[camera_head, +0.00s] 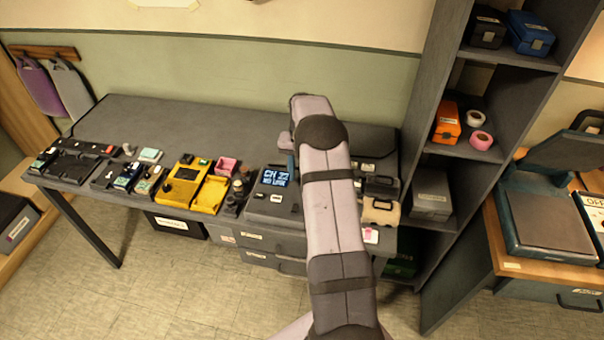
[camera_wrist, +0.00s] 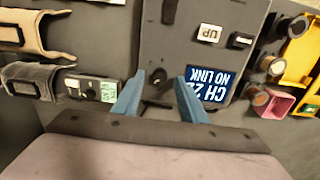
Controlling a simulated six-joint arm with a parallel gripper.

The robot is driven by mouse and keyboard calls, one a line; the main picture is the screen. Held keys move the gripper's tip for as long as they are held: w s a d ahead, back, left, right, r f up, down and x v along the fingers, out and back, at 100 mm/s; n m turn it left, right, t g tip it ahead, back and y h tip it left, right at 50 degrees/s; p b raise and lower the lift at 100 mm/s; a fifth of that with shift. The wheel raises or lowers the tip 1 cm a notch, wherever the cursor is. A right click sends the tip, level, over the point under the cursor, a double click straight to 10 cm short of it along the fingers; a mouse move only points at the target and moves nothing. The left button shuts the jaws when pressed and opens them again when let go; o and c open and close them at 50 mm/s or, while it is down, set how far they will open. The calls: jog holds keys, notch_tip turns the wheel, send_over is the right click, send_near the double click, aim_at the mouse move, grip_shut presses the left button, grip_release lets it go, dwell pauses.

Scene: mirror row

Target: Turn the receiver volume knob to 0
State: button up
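The receiver is a dark grey box (camera_head: 284,208) on the table, left of my arm. Its blue display (camera_head: 275,178) reads "CH 22 NO LINK"; the receiver also shows upside down in the wrist view (camera_wrist: 180,50). A small dark knob (camera_wrist: 158,76) lies between the fingertips of my gripper (camera_wrist: 160,80). The two blue fingers are apart, with a gap to the knob on both sides. The knob's label and pointer setting are not readable.
Receiver buttons, one marked "UP" (camera_wrist: 209,33), sit near the display. Yellow devices (camera_head: 182,188) and a pink box (camera_head: 227,167) stand left of the receiver. A tall dark shelf (camera_head: 435,120) rises at the table's right end.

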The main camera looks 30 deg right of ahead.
jog(key=shift+f, duration=0.55)
grip_shut()
jog(key=shift+n, duration=0.4)
jog(key=n+b, duration=0.1)
jog(key=n, duration=0.2)
jog(key=shift+n, duration=0.4)
jog(key=shift+n+b, duration=0.45)
jog(key=shift+n, duration=1.75)
jog(key=shift+w, duration=0.1)
